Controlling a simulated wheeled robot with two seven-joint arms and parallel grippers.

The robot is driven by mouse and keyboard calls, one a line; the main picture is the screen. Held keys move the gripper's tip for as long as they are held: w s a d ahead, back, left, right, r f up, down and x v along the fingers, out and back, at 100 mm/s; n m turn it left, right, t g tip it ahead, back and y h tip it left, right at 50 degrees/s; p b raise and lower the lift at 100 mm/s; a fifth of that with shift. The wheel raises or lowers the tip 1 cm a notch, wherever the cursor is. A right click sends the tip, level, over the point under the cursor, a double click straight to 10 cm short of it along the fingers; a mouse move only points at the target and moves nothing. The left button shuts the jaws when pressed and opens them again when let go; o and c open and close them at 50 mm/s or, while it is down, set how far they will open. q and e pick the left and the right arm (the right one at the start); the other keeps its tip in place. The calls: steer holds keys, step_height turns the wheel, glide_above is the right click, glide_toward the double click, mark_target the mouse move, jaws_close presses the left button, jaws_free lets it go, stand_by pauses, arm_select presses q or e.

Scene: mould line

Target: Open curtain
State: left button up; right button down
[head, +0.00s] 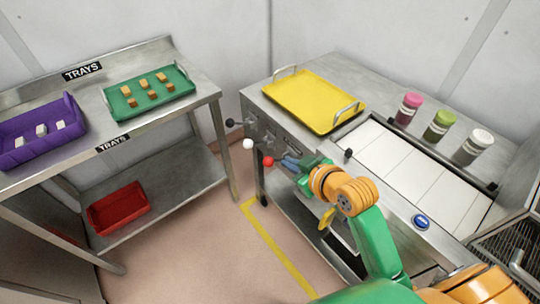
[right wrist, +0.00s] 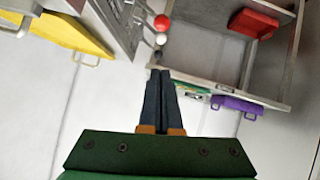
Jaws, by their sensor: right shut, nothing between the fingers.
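I cannot make out a curtain in either view. Three ball-ended levers stick out from the side of the steel counter: a red knob (head: 268,161), a white knob (head: 248,144) and a black knob (head: 230,122). My right gripper (head: 284,161) is shut and empty, just right of the red knob in the head view; I cannot tell whether they touch. In the right wrist view the shut blue fingers (right wrist: 161,74) point towards the red (right wrist: 161,21), white (right wrist: 161,39) and black (right wrist: 158,56) knobs. My left gripper is out of view.
The counter holds a yellow tray (head: 290,88), white panels (head: 392,160), a blue button (head: 421,221) and three jars (head: 439,125). At left, a steel rack bears a purple tray (head: 12,160), a green tray (head: 119,107) and a red bin (head: 118,207). Floor between is clear.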

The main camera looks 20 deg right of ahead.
glide_above(272, 160)
steer(key=s+a, duration=0.1)
steer(key=s, duration=0.2)
step_height(272, 160, down, 6)
steer(key=f, duration=0.1)
steer(key=f+b, duration=0.1)
steer(key=shift+w+f, duration=0.3)
steer(key=shift+f, duration=0.05)
steer(key=shift+w+d+f, duration=0.1)
steer(key=shift+f, duration=0.35)
